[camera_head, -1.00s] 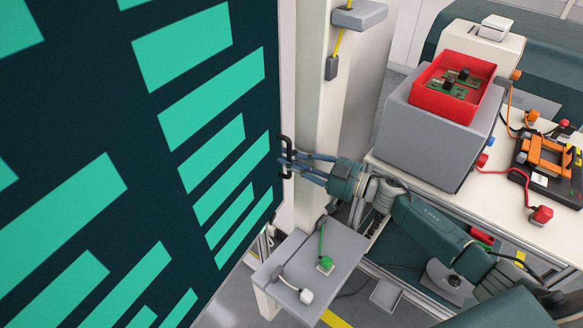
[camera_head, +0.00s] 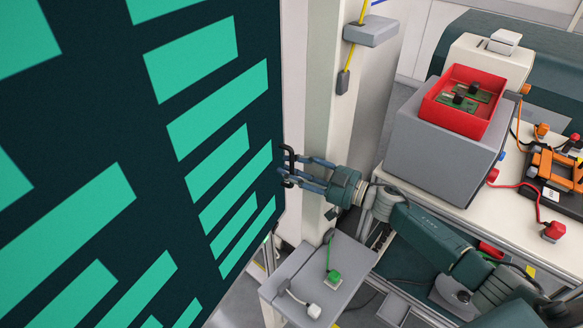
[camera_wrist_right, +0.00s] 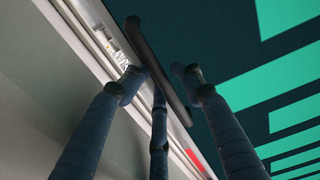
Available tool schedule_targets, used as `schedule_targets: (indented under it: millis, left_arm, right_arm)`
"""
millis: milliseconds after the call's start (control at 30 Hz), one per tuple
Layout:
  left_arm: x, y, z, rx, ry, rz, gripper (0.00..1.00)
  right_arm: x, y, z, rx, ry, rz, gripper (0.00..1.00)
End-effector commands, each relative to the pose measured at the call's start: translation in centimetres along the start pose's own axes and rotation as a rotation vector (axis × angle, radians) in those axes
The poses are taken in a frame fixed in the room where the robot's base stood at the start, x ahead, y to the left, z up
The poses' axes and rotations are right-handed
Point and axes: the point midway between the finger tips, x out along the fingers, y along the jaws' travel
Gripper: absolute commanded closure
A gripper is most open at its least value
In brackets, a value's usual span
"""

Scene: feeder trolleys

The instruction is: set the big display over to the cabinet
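The big display (camera_head: 100,150), dark with bright green bars, fills the left of the head view and also shows at the right of the right wrist view (camera_wrist_right: 240,60). A black handle (camera_head: 288,160) is on its right edge; it crosses the right wrist view diagonally (camera_wrist_right: 150,60). My right gripper (camera_head: 293,172) is at this handle. In the right wrist view its fingertips (camera_wrist_right: 160,75) lie close on both sides of the bar, seemingly shut on it. My left gripper is out of view. I cannot tell which thing is the cabinet.
A pale pillar (camera_head: 322,110) with a grey box (camera_head: 372,32) stands behind the display's edge. A bench (camera_head: 480,215) at right holds a grey block (camera_head: 420,140), a red bin (camera_head: 500,115) and cabled devices.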

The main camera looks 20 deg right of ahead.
Motion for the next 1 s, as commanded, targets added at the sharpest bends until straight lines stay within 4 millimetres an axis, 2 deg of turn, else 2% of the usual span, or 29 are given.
schedule_targets:
  millis: [33,167,267,500,700,833,1000]
  left_arm:
    - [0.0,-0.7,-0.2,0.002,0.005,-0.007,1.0]
    - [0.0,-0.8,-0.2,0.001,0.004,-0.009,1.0]
    - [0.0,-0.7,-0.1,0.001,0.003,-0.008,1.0]
    - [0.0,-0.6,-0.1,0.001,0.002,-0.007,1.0]
    - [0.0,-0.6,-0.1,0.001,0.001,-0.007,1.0]
    - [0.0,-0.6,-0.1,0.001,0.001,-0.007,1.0]
    - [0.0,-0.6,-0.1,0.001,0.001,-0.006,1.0]
  right_arm:
    - [0.2,0.1,-0.7,-0.001,0.011,0.002,0.67]
    - [-0.6,0.1,-0.6,-0.001,0.01,0.001,0.67]
    - [-2.2,0.1,-0.3,-0.002,0.005,0.001,0.67]
    - [-7.6,0.0,0.0,0.0,0.0,0.001,0.67]
    - [-10.9,0.0,0.0,0.001,0.001,0.0,0.67]
    - [-12.0,0.0,-0.1,-0.001,0.002,0.0,0.67]
    - [-12.3,0.0,-0.1,-0.001,0.004,0.0,0.67]
